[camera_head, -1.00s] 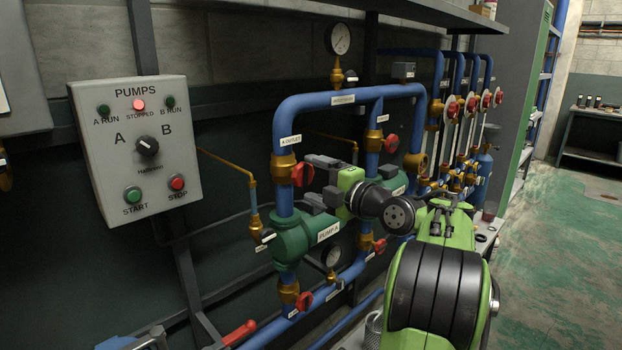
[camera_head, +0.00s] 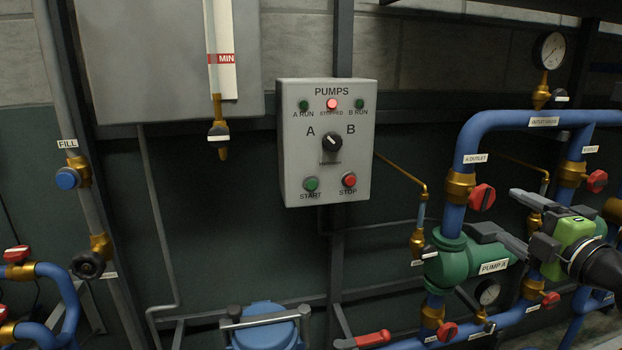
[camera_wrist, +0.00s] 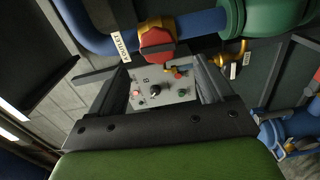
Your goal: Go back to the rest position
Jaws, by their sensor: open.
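My gripper (camera_head: 508,213) is at the right of the head view, with its two grey fingers apart and nothing between them. It points left, in front of the blue pipes and close to the green pump A (camera_head: 450,265) in the picture. I cannot tell whether it touches anything. In the wrist view the fingers (camera_wrist: 163,75) frame the grey pump panel (camera_wrist: 178,92) beyond, and a red valve handle (camera_wrist: 156,42) shows just above. The pump panel (camera_head: 327,150) hangs left of the gripper in the head view, its red stopped lamp (camera_head: 332,104) lit.
Blue pipes (camera_head: 520,120) with red valve handles and a gauge (camera_head: 549,50) crowd the right. A fill pipe (camera_head: 66,110) and more blue piping (camera_head: 70,290) stand at the left. A blue-topped device (camera_head: 265,330) and a red handle (camera_head: 372,338) are at the bottom.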

